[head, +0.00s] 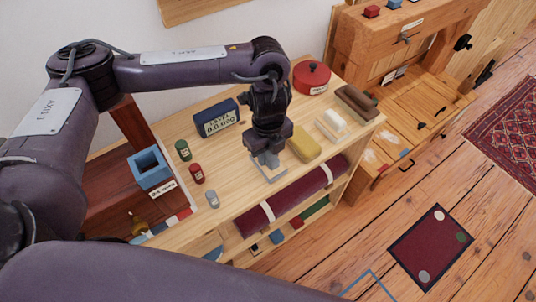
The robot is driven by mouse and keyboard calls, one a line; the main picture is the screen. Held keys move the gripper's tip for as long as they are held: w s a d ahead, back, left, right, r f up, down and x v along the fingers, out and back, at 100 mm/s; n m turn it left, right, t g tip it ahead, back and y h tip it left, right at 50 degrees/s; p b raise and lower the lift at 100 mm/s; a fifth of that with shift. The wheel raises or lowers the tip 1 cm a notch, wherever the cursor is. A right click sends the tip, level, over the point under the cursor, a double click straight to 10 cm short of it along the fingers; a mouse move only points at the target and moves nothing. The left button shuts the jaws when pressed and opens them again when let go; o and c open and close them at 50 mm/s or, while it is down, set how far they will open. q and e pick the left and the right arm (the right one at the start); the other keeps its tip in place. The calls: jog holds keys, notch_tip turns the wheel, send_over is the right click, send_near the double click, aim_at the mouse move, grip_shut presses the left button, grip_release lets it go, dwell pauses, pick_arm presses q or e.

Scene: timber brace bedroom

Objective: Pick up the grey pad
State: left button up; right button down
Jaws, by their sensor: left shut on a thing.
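My left arm comes in from the left and reaches over the wooden shelf top, with the left gripper (268,160) pointing down. It is shut on the grey pad (272,175), a small pale block largely hidden by the jaws, at or just above the shelf top near the front edge. I cannot tell whether the pad touches the wood. A yellow pad (304,145) lies close to the right of the gripper. My right gripper is not in view.
A white pad (332,125), a brown pad (355,102) and a red round tin (311,77) stand to the right. A dark blue sign block (217,118), green (183,150), red (197,174) and grey (212,199) small cylinders, and a blue square holder (150,168) are left.

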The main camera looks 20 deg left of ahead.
aim_at(268, 152)
pick_arm(q)
notch_tip(268, 152, up, 19)
jog(key=p, duration=0.2)
